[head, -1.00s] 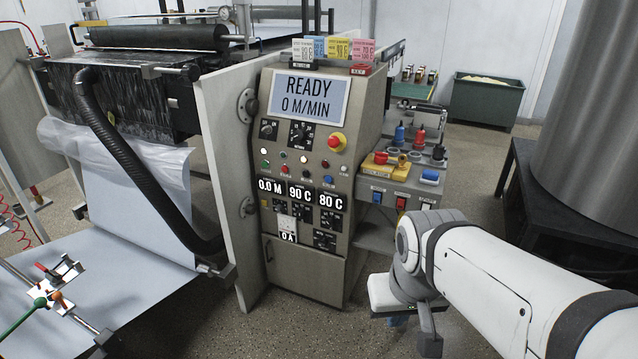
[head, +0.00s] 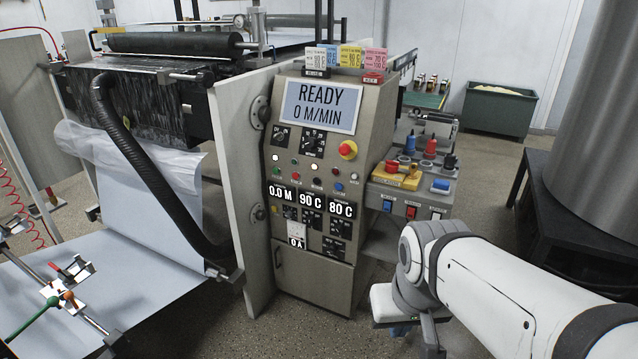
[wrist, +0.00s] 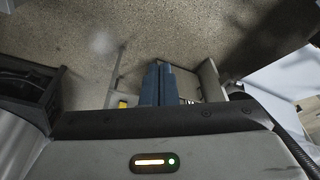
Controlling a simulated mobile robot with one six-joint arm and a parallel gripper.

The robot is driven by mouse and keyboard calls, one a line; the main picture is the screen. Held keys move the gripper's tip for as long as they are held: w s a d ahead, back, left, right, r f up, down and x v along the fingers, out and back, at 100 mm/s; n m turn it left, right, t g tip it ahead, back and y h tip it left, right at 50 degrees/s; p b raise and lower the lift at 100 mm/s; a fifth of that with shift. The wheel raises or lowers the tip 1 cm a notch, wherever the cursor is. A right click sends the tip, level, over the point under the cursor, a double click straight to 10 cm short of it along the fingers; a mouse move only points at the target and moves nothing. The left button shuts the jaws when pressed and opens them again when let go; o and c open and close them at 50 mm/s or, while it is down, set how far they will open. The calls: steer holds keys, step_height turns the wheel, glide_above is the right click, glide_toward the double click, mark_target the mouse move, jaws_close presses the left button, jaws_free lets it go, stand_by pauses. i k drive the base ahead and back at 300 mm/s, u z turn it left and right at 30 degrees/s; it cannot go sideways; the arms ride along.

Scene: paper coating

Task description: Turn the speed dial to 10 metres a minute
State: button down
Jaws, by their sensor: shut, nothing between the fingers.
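The control cabinet (head: 312,250) stands near the middle of the head view. Its display (head: 320,106) reads READY and 0 M/MIN. Below the display is a black dial with a pale scale (head: 313,145), with a smaller black switch (head: 280,136) to its left. The dial's markings are too small to read surely. My gripper, with blue fingers (wrist: 158,70), is shut and empty in the wrist view, over the speckled floor. In the head view my arm is at the lower right, apart from the cabinet front, and the fingers are mostly hidden behind the wrist.
A red emergency button (head: 348,150) sits right of the dial, with several lamps and buttons below. A side bench (head: 412,197) with bottles and switches adjoins the cabinet's right. A grey panel (head: 240,190) and the coating machine stand left. Floor before the cabinet is clear.

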mark_target(311, 142)
steer(key=u, duration=2.25)
steer(key=i, duration=0.9)
steer(key=z, duration=3.2)
steer(key=i, duration=0.45)
steer(key=u, duration=0.15)
